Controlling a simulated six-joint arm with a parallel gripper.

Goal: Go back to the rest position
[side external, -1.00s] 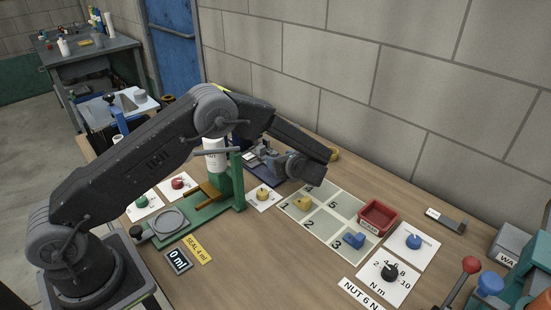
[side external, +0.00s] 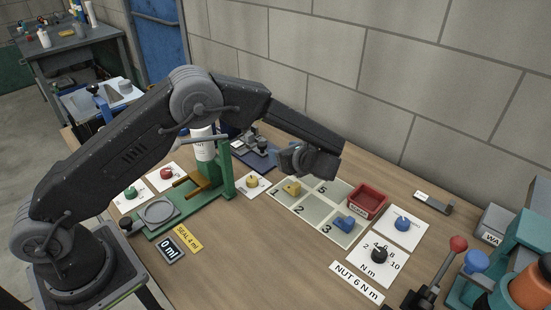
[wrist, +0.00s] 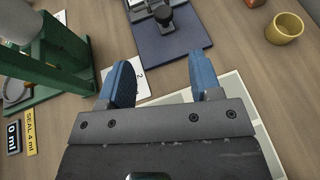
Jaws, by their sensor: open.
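My gripper (wrist: 158,82) shows in the wrist view with its two blue fingers apart and nothing between them. It points down over the table, with the corner of a dark blue plate beyond the fingertips. In the side external view my dark arm reaches across the bench, and its wrist end hangs above the back of the numbered mat (side external: 306,221). The fingertips are hidden there. A yellow piece (side external: 291,188) and a blue piece (side external: 344,223) rest on the mat, apart from each other.
A green stand (side external: 227,172) with a white bottle (side external: 203,146) is left of the mat. A red bin (side external: 369,201) is at its right. Dial cards (side external: 403,238) and a red-knobbed lever (side external: 458,243) are farther right. A yellow cup (wrist: 285,28) shows in the wrist view.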

